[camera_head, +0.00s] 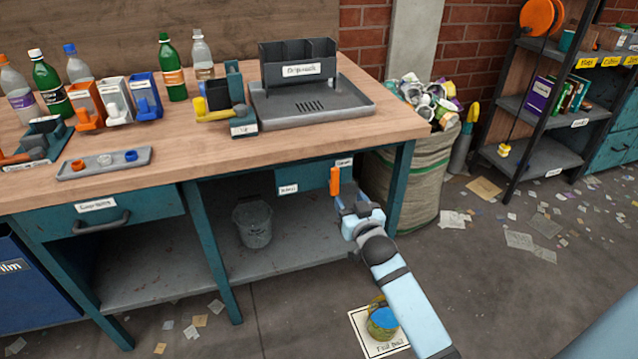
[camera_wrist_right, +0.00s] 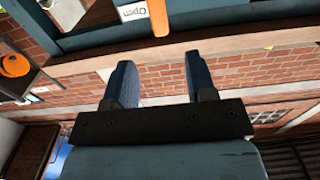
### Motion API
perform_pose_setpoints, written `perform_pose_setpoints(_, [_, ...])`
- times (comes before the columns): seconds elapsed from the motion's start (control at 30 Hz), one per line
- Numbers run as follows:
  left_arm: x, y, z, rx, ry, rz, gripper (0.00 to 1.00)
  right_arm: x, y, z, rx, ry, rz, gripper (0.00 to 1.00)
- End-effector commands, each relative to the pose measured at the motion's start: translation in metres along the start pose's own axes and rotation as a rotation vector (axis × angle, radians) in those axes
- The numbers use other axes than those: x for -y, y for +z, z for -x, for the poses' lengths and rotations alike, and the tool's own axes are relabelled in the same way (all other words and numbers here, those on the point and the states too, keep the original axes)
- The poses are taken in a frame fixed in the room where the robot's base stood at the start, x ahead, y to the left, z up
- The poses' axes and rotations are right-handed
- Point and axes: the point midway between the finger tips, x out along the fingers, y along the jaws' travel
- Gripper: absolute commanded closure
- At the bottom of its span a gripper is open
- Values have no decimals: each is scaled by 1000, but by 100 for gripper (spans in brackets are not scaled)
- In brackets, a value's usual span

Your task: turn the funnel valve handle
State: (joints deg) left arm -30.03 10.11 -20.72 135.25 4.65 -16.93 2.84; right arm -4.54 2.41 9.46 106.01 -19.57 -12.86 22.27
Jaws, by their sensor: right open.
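The orange valve handle (camera_head: 335,181) stands upright at the front of a teal housing (camera_head: 302,180) under the workbench's right end. White labels sit on the housing on both sides of it. In the right wrist view the handle (camera_wrist_right: 158,17) shows at the top edge beside a label reading "Open", upside down. My right gripper (camera_head: 350,203) is just below and right of the handle. In its wrist view its two fingers (camera_wrist_right: 160,78) are apart with nothing between them, and the handle lies beyond them. My left gripper is not in view.
The workbench (camera_head: 230,129) holds bottles, small dispensers and a grey tray (camera_head: 313,112). A bucket (camera_head: 253,222) stands on its lower shelf.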

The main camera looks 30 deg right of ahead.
Motion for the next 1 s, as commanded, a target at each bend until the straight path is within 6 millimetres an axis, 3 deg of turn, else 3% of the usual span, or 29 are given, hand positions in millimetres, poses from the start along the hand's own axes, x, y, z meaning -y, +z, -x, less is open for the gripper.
perform_pose_setpoints(0.17, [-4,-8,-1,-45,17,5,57,-1,0,-23,-4,0,2,49])
perform_pose_setpoints(0.6, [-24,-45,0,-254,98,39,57,0,0,-111,-2,0,1,49])
perform_pose_setpoints(0.8, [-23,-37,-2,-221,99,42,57,0,0,-131,0,-1,1,49])
perform_pose_setpoints(1.0, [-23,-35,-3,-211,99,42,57,0,-1,-136,0,-1,1,49])
